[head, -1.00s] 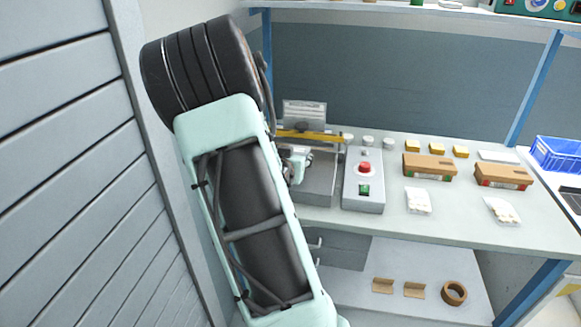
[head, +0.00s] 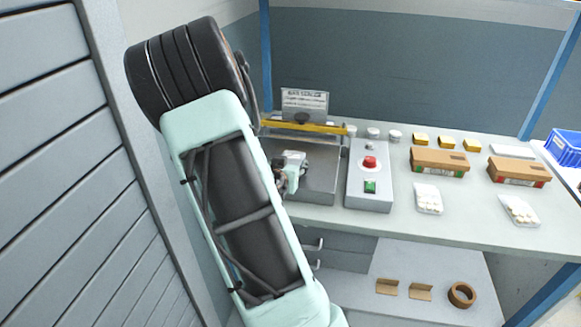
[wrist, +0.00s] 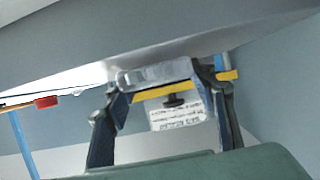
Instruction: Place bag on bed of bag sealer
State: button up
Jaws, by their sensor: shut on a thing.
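The bag sealer has a grey bed (head: 318,187), a yellow bar (head: 305,130) behind it and a sign at its back. My gripper (head: 284,173) is over the left part of the bed in the head view, partly hidden by my arm. It is shut on a small clear and white bag (head: 294,156). In the wrist view the bag (wrist: 155,73) shows pale between the fingertips, close against a large grey surface. I cannot tell whether the bag touches the bed. The yellow bar (wrist: 228,75) and the upside-down sign are beyond the fingers there.
A control box (head: 369,190) with a red button and a green switch stands right of the bed. Two other filled bags (head: 428,198) (head: 520,211) lie on the bench. Brown boxes (head: 440,161), yellow blocks and white jars stand behind. A slatted wall is at left.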

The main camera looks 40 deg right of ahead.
jog(key=shift+f, duration=0.15)
jog(key=shift+f, duration=0.2)
jog(key=o, duration=1.2)
jog(key=shift+r, duration=0.2)
jog(key=shift+s+a+r, duration=0.15)
jog(key=shift+a, duration=0.05)
jog(key=shift+b+v, duration=0.35)
jog(key=shift+v, duration=5.45)
